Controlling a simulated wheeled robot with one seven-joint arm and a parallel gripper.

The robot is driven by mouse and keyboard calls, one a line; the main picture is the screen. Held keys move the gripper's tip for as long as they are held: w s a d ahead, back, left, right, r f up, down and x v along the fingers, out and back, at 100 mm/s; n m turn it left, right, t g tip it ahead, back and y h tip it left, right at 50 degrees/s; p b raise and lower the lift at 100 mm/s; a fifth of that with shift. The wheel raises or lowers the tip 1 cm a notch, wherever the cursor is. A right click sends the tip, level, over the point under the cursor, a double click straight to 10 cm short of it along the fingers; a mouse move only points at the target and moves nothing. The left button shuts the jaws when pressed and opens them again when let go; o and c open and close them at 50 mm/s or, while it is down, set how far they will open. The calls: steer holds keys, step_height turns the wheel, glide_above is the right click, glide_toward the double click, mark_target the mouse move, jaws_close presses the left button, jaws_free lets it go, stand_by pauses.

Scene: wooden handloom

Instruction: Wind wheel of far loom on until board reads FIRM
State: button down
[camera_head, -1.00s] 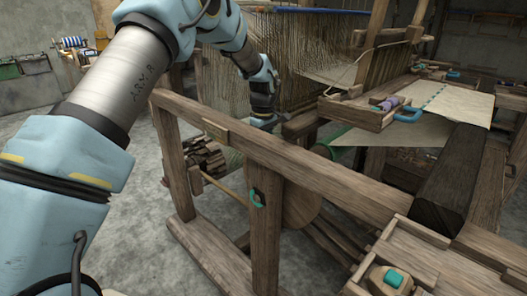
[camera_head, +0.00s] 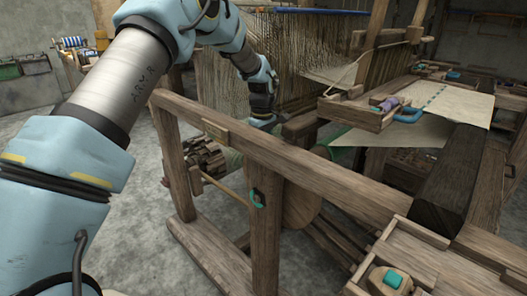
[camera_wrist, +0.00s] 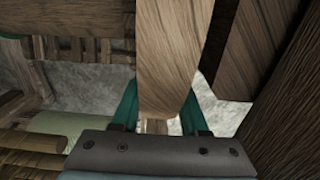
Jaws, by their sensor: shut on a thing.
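My gripper (camera_head: 264,120) is behind the front rail of the wooden loom in the head view, low beside the beam end. In the wrist view my gripper (camera_wrist: 160,108) has its two green fingers on either side of a pale wooden bar (camera_wrist: 168,55), shut on it. The bar looks like a spoke or handle of the wheel, but its far end is out of view. A slatted wooden wheel or drum (camera_head: 207,160) shows under the rail, partly hidden by the frame post. No board with readable lettering is in view.
The front rail (camera_head: 285,160) and its posts stand close to my arm. Hanging warp threads (camera_head: 225,85) are behind it. A dark beam (camera_head: 450,180) and cloth (camera_head: 450,103) lie at the right. A pale green roller (camera_wrist: 75,125) is near the gripper. Bare floor lies left.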

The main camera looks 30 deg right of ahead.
steer(key=shift+w+a+f+g+p, duration=0.25)
steer(key=shift+w+f+g+p, duration=0.05)
steer(key=shift+w+g+p, duration=0.45)
steer(key=shift+w+a+f+g+h+p, duration=0.1)
steer(key=shift+w+f+g+h+p, duration=0.4)
steer(key=shift+f+g, duration=0.4)
steer(key=shift+c, duration=2.1)
jaws_free()
steer(key=b+v, duration=0.1)
steer(key=v, duration=0.9)
steer(key=shift+w+r+b, duration=0.15)
steer(key=shift+r+b, duration=0.15)
steer(key=shift+r, duration=0.1)
